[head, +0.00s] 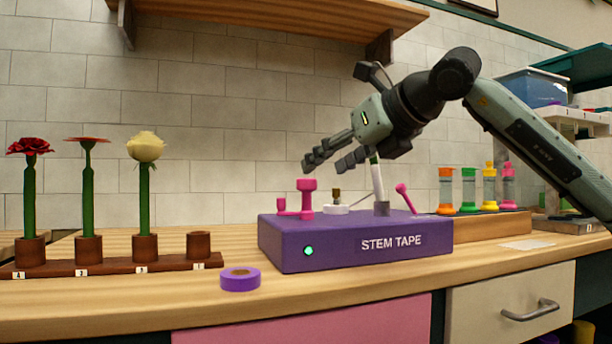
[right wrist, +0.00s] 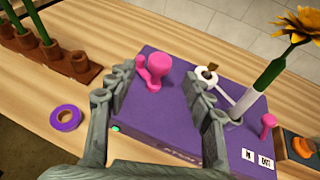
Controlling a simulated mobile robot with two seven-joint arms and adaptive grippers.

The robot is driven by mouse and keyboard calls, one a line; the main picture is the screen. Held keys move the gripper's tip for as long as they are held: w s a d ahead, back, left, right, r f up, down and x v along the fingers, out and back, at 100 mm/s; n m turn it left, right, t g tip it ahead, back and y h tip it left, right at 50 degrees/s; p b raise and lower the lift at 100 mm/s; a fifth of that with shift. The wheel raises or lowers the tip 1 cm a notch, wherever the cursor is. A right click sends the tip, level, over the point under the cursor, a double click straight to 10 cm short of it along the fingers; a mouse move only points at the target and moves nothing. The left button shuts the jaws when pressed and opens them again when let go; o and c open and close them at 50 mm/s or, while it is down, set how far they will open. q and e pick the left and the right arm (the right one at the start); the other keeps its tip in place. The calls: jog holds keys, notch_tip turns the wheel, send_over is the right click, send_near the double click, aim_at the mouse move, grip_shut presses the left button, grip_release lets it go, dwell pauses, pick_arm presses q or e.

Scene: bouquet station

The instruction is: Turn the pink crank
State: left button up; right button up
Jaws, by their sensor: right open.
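The pink crank (head: 306,196) stands on top of the purple STEM TAPE box (head: 350,246), near its left end. It has an upright knob and a short side arm with a smaller peg. In the right wrist view the crank (right wrist: 156,70) appears between my two open fingers. My right gripper (head: 331,162) is open and empty, tilted down to the left, above and slightly right of the crank. It also shows in the right wrist view (right wrist: 158,82). No contact with the crank is visible. My left gripper is not in view.
A pink lever (head: 405,198) and a flower in a holder (right wrist: 248,96) stand right of the crank. A purple tape roll (head: 240,279) lies in front. A brown rack (head: 110,264) with several flowers stands left. Colored spools (head: 468,188) stand right. A shelf (head: 280,14) hangs above.

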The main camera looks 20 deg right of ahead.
aim_at(306, 181)
jog(key=shift+x, duration=3.95)
jog(key=shift+d, duration=0.1)
jog(key=shift+c, duration=0.4)
jog(key=c, duration=1.1)
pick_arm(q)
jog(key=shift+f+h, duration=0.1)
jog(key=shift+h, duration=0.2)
